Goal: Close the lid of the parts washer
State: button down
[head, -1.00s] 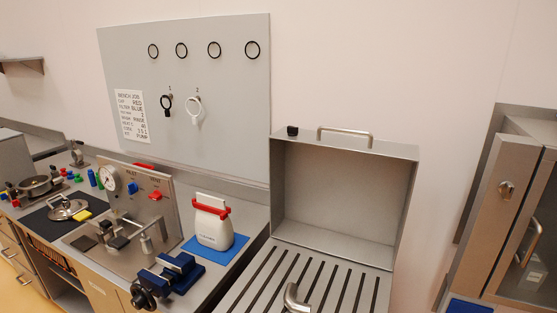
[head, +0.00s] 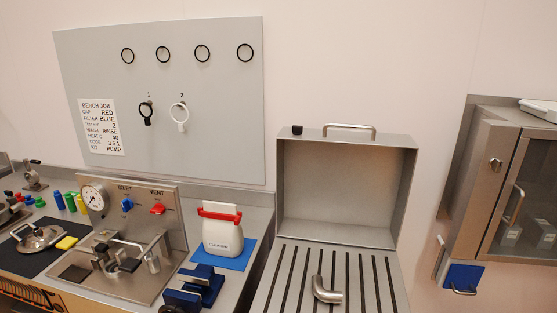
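The parts washer stands right of the bench in the head view. Its grey metal lid (head: 335,185) is open and stands upright at the back, hollow inside facing me. A bar handle (head: 349,127) and a small black knob (head: 297,130) are on the lid's top edge. Below it is the slatted washer deck (head: 262,300) with dark slots. A bent metal pipe piece (head: 326,291) lies on the slats. My gripper is not in view.
The wall between washer and cabinet is bare.

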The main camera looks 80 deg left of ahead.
aim_at(353, 188)
jog(key=z, duration=0.2)
jog(key=k, duration=0.75)
jog(key=u, duration=2.7)
jog(key=i, duration=0.95)
